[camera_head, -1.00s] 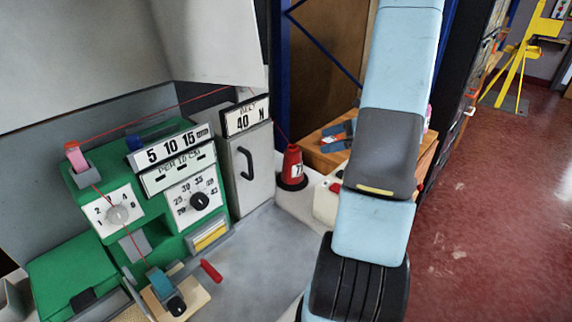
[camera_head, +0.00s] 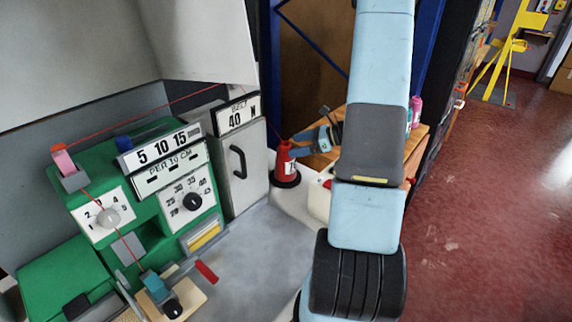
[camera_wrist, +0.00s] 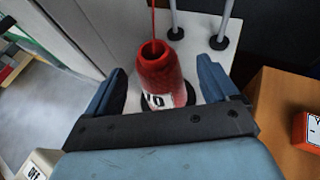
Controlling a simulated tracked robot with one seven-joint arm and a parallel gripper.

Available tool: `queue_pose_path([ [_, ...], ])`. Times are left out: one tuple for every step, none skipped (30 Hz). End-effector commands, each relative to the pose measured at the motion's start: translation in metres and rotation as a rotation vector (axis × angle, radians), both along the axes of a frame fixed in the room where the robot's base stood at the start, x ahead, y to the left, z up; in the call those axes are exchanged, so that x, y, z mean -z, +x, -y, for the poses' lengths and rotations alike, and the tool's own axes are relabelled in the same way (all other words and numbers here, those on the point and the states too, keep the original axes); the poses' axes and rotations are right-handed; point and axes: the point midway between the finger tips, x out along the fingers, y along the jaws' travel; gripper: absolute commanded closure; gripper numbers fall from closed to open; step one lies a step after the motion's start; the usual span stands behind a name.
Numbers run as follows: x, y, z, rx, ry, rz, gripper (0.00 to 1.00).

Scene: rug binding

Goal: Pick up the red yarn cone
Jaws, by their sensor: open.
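The red yarn cone (camera_head: 285,163) stands upright on a dark round base on the light worktop, right of the grey cabinet, with a white label on its side. A red thread runs from its top. In the wrist view the cone (camera_wrist: 160,76) stands between and beyond my two blue fingers, its open top facing the camera. My gripper (camera_head: 308,143) is open next to the cone in the head view, at its right. It also shows in the wrist view (camera_wrist: 160,82), with a finger on each side of the cone and gaps between. Whether a finger touches the cone cannot be told.
A green machine (camera_head: 150,195) with dials stands at the left, its red thread running up towards the cone. The grey cabinet (camera_head: 238,155) is close on the cone's left. Grey posts (camera_wrist: 222,32) rise behind it. A wooden box (camera_wrist: 285,110) stands at the right.

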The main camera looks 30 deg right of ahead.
Motion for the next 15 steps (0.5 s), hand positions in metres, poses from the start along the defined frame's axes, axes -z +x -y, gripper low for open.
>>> queue_pose_path([
  [0.003,0.002,-0.005,-0.001,0.001,-0.001,0.13],
  [0.005,0.004,-0.008,-0.001,0.001,-0.001,0.13],
  [0.007,0.006,-0.012,-0.003,0.001,-0.002,0.13],
  [0.01,0.007,-0.016,-0.004,0.002,-0.002,0.13],
  [0.012,0.009,-0.019,-0.003,0.002,-0.003,0.13],
  [0.014,0.011,-0.023,-0.002,0.002,-0.002,0.13],
  [0.015,0.014,-0.026,-0.002,0.001,-0.002,0.13],
  [0.017,0.016,-0.029,-0.003,0.001,-0.001,0.13],
  [0.018,0.018,-0.032,-0.002,0.0,-0.001,0.13],
  [0.019,0.02,-0.033,-0.002,0.0,0.0,0.13],
  [0.02,0.021,-0.035,-0.002,0.0,0.0,0.13],
  [0.021,0.022,-0.036,-0.002,0.0,0.0,0.13],
  [0.021,0.023,-0.037,-0.001,0.0,0.0,0.13],
  [0.021,0.023,-0.037,-0.001,0.0,0.0,0.13],
  [0.021,0.023,-0.037,-0.001,0.0,0.0,0.13],
])
